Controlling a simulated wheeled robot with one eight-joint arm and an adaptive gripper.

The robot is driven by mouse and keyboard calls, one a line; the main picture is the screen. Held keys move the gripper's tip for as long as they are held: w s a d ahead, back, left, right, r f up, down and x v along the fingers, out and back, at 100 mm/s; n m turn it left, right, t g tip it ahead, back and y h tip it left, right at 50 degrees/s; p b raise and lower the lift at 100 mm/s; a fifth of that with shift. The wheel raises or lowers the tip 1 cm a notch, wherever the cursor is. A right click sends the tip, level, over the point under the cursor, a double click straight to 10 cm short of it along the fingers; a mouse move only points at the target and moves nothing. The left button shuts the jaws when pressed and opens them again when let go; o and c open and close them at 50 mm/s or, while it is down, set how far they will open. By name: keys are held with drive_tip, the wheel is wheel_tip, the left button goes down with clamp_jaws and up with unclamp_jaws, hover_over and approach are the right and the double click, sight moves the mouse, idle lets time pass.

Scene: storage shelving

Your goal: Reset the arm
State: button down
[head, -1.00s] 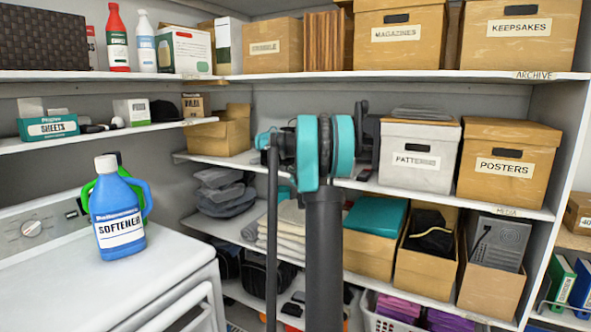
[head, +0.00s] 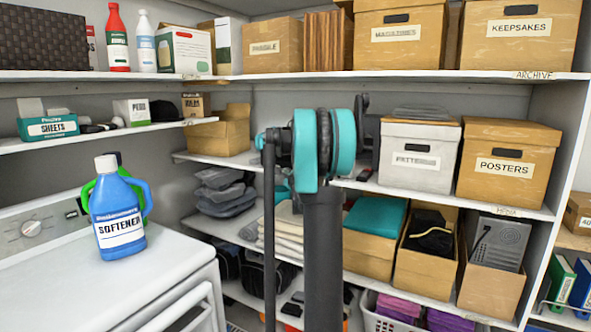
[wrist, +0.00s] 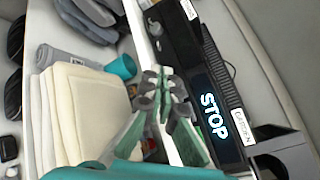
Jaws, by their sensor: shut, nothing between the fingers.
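My arm stands upright in the middle of the head view, with a teal and black joint at its top in front of the shelves. My gripper is hidden behind it there. In the wrist view my gripper (wrist: 162,76) has its grey-green fingers together with nothing between them. They show in front of a shelf edge, between folded cream cloths (wrist: 80,115) and a dark device (wrist: 205,100) with a lit STOP display. The wrist picture is strongly tilted, and I cannot tell how far the fingers are from these things.
A blue softener bottle (head: 117,215) stands on the white washer (head: 165,270) at left. White PATTERNS (head: 418,158) and brown POSTERS (head: 506,165) boxes stand right of my arm. Open cardboard bins (head: 425,272) are below them. A teal cylinder (wrist: 123,67) lies by the cloths.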

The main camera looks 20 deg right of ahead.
drive_tip(key=shift+a, duration=0.1)
drive_tip(key=s+a+f+n+g+y, duration=0.3)
drive_tip(key=s+a+f+n, duration=0.2)
drive_tip(key=s+a+n, duration=0.45)
drive_tip(key=s+a+f+n+g+y, duration=0.3)
drive_tip(key=s+a+f+n, duration=0.3)
drive_tip(key=s+a, duration=0.55)
drive_tip(key=s+f+n+g+h, duration=0.1)
drive_tip(key=s+f+n, duration=0.3)
drive_tip(key=s, duration=0.5)
drive_tip(key=s+a+f+n+g+h, duration=0.1)
drive_tip(key=s+f+n+g, duration=0.2)
drive_tip(key=s+f, duration=0.4)
drive_tip(key=s+a+f+n+g+h, duration=0.1)
drive_tip(key=s+f+n, duration=0.4)
drive_tip(key=s, duration=0.7)
drive_tip(key=shift+s+a+f+g+h, duration=0.3)
drive_tip(key=shift+g+h, duration=0.3)
drive_tip(key=shift+g, duration=0.4)
